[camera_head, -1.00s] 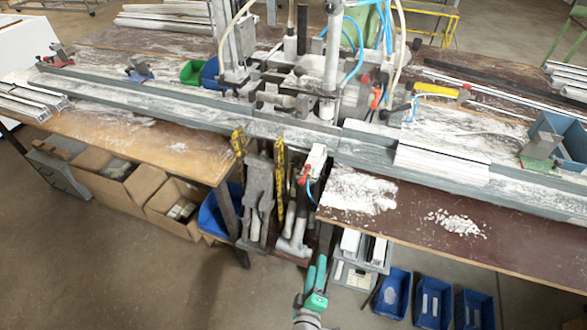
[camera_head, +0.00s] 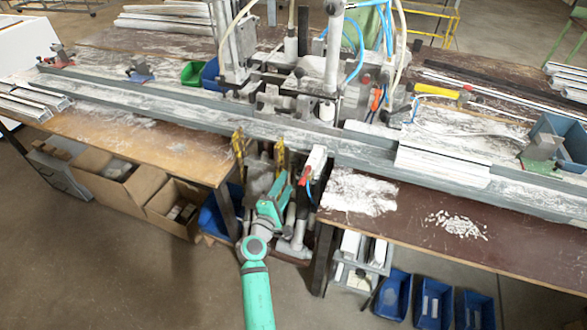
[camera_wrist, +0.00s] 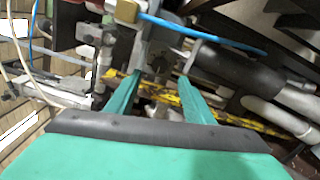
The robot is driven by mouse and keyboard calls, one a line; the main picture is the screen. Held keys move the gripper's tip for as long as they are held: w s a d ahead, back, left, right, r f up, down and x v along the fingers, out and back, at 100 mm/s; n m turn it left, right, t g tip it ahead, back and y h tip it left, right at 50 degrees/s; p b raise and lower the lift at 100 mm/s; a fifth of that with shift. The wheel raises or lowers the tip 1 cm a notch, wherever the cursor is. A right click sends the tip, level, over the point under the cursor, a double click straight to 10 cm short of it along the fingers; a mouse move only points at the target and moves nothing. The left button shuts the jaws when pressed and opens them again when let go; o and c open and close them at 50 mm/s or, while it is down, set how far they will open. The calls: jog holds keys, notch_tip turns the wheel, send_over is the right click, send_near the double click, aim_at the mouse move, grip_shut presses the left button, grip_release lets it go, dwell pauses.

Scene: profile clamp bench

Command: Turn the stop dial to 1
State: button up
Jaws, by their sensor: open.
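I cannot make out the stop dial or its markings for certain in either view. My green gripper (camera_head: 283,183) is in the central gap of the bench, below the clamp rail and left of a white block with a red part (camera_head: 315,160). In the wrist view my gripper (camera_wrist: 165,64) shows two green fingers spread apart, with nothing held between them. Beyond and between the fingers is a yellow strip with dark marks (camera_wrist: 190,103). A black cylinder (camera_wrist: 237,66) lies just right of the fingertips; whether they touch anything cannot be told.
The long grey rail (camera_head: 190,105) crosses the bench above my gripper. Yellow strips (camera_head: 239,145) hang from its front edge. A blue hose (camera_wrist: 205,36) runs close in the wrist view. Cardboard boxes (camera_head: 125,190) and blue bins (camera_head: 395,293) stand below. The floor in front is open.

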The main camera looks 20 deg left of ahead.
aim_at(295, 166)
jog(key=w, duration=0.8)
jog(key=shift+w+d, duration=0.2)
jog(key=shift+w, duration=0.2)
jog(key=c, duration=1)
